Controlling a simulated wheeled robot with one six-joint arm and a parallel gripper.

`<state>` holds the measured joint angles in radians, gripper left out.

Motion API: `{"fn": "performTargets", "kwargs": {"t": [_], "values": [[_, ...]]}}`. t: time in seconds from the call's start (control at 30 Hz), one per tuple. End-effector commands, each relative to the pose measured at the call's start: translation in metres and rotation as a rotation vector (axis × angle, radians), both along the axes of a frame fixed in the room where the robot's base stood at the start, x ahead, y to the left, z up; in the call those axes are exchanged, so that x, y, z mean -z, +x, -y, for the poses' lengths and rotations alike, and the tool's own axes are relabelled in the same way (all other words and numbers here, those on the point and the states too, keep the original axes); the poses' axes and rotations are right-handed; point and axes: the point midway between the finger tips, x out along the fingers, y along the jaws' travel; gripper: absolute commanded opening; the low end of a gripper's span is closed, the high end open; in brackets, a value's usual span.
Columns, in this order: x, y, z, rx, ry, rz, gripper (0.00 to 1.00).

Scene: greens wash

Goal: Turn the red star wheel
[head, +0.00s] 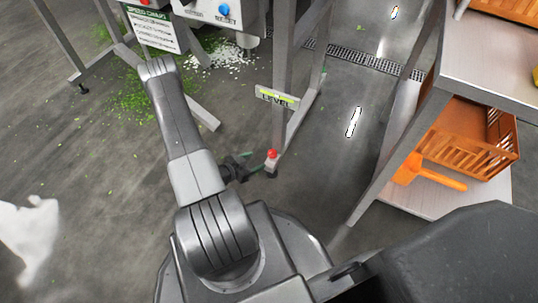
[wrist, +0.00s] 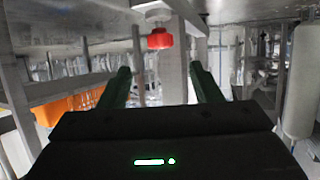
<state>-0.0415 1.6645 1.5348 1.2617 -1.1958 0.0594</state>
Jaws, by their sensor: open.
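The red star wheel (head: 272,154) sits low on the foot of a grey machine leg, under a "LEVEL" sign (head: 276,98). It also shows in the wrist view as a red knob (wrist: 160,39), above and between the fingertips and beyond them. My gripper (head: 247,160) is near the floor just left of the wheel, partly hidden behind my arm. In the wrist view my gripper (wrist: 160,72) is open, with two dark green fingers apart and nothing between them. The wheel looks apart from the fingers.
A control panel (head: 215,12) with a blue knob is at the top. Green scraps (head: 140,95) and white bits (head: 215,55) lie on the floor. At right, a shelf unit (head: 490,65) holds an orange crate (head: 470,140) and an orange tool (head: 425,172). A floor drain (head: 365,58) runs behind.

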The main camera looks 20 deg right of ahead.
Motion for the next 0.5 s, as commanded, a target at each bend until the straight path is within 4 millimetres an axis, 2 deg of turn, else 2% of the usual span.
{"fn": "performTargets", "kwargs": {"t": [0.3,0.5], "values": [[0.025,0.017,0.052,0.003,0.002,0.002,0.58],[0.034,0.025,0.074,0.001,0.001,0.002,0.58]]}}
